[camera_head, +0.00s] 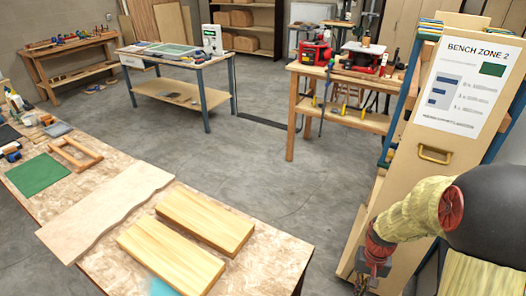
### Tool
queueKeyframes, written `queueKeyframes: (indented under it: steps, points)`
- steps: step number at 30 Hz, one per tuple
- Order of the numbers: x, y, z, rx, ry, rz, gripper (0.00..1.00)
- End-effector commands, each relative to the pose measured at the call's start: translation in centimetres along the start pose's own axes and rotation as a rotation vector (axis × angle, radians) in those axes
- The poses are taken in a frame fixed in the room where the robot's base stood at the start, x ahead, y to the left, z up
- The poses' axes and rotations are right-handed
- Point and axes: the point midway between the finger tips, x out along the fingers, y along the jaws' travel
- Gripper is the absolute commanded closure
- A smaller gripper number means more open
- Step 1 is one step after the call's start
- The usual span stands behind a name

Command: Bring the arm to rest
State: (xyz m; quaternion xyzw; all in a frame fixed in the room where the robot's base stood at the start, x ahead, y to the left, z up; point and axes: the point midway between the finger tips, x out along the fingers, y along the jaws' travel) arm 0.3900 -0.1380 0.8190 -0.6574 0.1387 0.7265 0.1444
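My arm (405,222) comes in from the lower right, in a pale yellow wrapping with red joint parts and a black rounded section near the right edge. Its end hangs down in front of the tan cabinet front. My gripper (363,286) is at the bottom edge of the picture, small, dark and partly cut off. I cannot tell whether its fingers are open or shut. No held object is visible. My gripper is to the right of the workbench (285,259), apart from it.
On the workbench lie two light wooden boards (207,219) (170,257), a pale wavy-edged sheet (105,208), a green mat (38,174) and a wooden frame (75,153). A tan panel with a brass handle (435,153) stands close behind my arm. Grey floor (300,205) between is clear.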

Motion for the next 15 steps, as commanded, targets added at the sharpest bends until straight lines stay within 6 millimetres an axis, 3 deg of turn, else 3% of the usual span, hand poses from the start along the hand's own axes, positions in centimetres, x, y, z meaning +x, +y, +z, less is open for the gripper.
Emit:
queueKeyframes:
  steps: [1,6,15]
  points:
    - [-2.5,-0.7,1.0,-0.026,0.019,0.001,1.00]
    - [-9.3,-2.6,5.0,-0.110,0.070,0.001,1.00]
    - [-18.3,-5.3,12.0,-0.243,0.244,-0.016,1.00]
